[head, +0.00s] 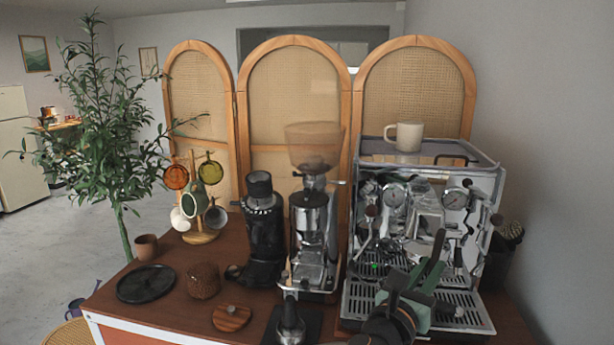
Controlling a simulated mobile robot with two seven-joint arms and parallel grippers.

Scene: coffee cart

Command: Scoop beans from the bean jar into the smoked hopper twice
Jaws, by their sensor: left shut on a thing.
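The bean jar (204,282) is a small, open-looking round jar filled with brown beans, standing on the left part of the wooden cart top. The smoked hopper (314,140) is a brownish see-through funnel on top of the chrome grinder (314,230). My left gripper (425,278) is low at the right, in front of the espresso machine and well right of the jar. It is shut on a dark green, long thing (435,255); its shape is partly hidden and I cannot tell whether it is a scoop. My right gripper is not in view.
The espresso machine (480,200) fills the right side, with a cream mug (406,137) on top. A black grinder (263,235), a mug tree (201,237), a black plate (147,284), a brown cup (146,247) and a wooden lid (232,317) stand on the cart.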

